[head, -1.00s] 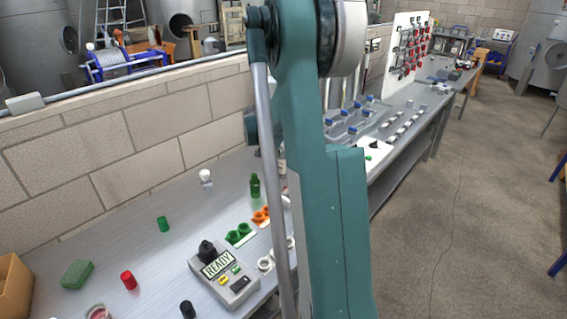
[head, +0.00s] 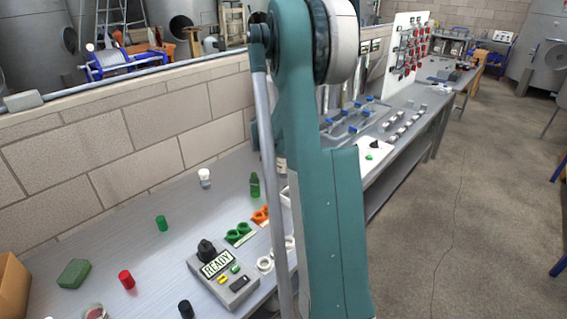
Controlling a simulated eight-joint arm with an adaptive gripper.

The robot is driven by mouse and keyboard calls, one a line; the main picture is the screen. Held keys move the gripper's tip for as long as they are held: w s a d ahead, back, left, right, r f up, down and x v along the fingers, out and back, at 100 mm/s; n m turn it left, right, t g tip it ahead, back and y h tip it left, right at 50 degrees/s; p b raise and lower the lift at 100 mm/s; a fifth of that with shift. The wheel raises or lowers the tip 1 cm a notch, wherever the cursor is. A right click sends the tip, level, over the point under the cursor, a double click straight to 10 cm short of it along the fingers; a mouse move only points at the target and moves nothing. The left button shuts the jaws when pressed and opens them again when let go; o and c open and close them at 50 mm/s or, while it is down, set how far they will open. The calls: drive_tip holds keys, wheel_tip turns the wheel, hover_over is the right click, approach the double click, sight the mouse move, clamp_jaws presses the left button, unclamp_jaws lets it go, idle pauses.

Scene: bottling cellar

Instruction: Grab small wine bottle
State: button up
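A small green bottle (head: 254,185) stands upright on the grey metal bench (head: 120,232), behind the green and orange rings and left of my arm. It looks like the small wine bottle, though no label can be read at this size. My teal arm fills the middle of the head view and hides part of the bench to the right of the bottle. My gripper is not in view, so its state and its distance from the bottle do not show.
Near the bottle are green rings (head: 239,233), orange rings (head: 261,215), white rings (head: 265,264) and a device reading READY (head: 222,273). A white-capped jar (head: 205,177), green cylinder (head: 162,223), red cylinder (head: 126,279) and green sponge (head: 74,273) stand further left. A block wall (head: 130,160) runs behind.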

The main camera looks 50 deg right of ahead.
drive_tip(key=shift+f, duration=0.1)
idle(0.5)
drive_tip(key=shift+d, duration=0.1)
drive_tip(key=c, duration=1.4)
